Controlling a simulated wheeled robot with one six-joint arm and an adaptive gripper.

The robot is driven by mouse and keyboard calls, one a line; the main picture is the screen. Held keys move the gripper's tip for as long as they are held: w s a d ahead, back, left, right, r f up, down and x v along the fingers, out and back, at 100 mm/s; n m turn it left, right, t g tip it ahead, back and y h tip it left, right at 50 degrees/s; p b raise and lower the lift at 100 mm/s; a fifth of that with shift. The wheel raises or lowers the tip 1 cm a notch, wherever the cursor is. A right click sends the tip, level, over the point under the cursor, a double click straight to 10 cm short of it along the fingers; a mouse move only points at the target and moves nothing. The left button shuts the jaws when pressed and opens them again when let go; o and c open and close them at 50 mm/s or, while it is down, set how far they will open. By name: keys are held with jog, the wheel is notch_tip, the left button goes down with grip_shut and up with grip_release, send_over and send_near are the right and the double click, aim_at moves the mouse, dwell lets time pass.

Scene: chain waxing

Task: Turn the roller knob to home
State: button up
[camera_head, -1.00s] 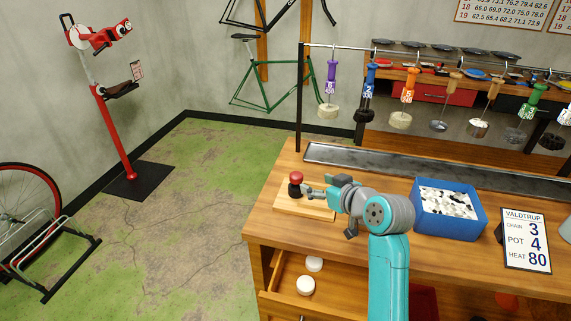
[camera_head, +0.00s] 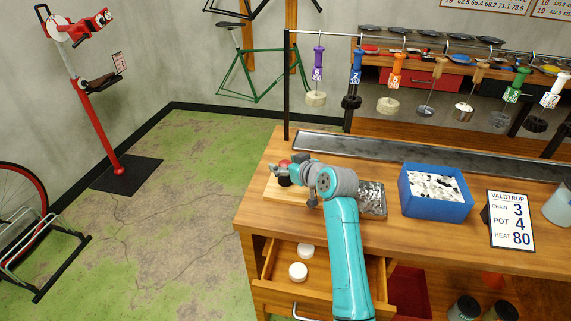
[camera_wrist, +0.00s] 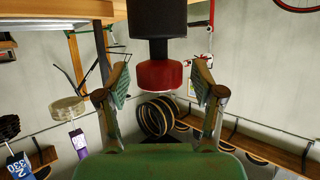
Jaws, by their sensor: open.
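The roller knob (camera_head: 283,164) has a red top and a dark body and stands on a light wooden board (camera_head: 272,190) at the bench's left end. My gripper (camera_head: 296,168) is at the knob, partly covering it in the head view. In the wrist view, the red top (camera_wrist: 160,75) and black body (camera_wrist: 157,18) show upside down. The red part lies between the two spread fingers of my gripper (camera_wrist: 163,78), with a gap on each side. My gripper is open. The knob's pointer or marks are not visible.
A dark metal tray (camera_head: 372,199) and a blue bin (camera_head: 436,206) sit right of my arm. A sign (camera_head: 511,221) stands further right. Coloured tools (camera_head: 396,78) hang from a rail behind. An open drawer (camera_head: 277,283) holds white pucks below.

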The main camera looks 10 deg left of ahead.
jog(key=c, duration=1.2)
jog(key=shift+o, duration=0.2)
jog(key=shift+m+t+h, duration=0.3)
jog(key=shift+m+t, duration=0.1)
jog(key=m+t+h, duration=0.1)
jog(key=m+h, duration=0.1)
jog(key=h, duration=0.1)
jog(key=shift+a+m+t, duration=0.1)
jog(key=shift+m+t, duration=0.2)
jog(key=shift+m, duration=0.1)
jog(key=m+h, duration=0.2)
jog(key=h, duration=0.1)
jog(key=m+t+h, duration=0.1)
jog(key=m+h, duration=0.2)
jog(key=shift+t, duration=0.3)
jog(key=m+h, duration=0.3)
jog(key=m+g+h, duration=0.1)
jog(key=m+h, duration=0.1)
jog(key=h, duration=0.1)
jog(key=shift+r+m+g, duration=0.1)
jog(key=shift+m+g, duration=0.2)
jog(key=shift+m, duration=0.1)
jog(key=shift+m+g+h, duration=1.3)
jog(key=shift+m+h, duration=0.3)
jog(key=shift+m, duration=0.1)
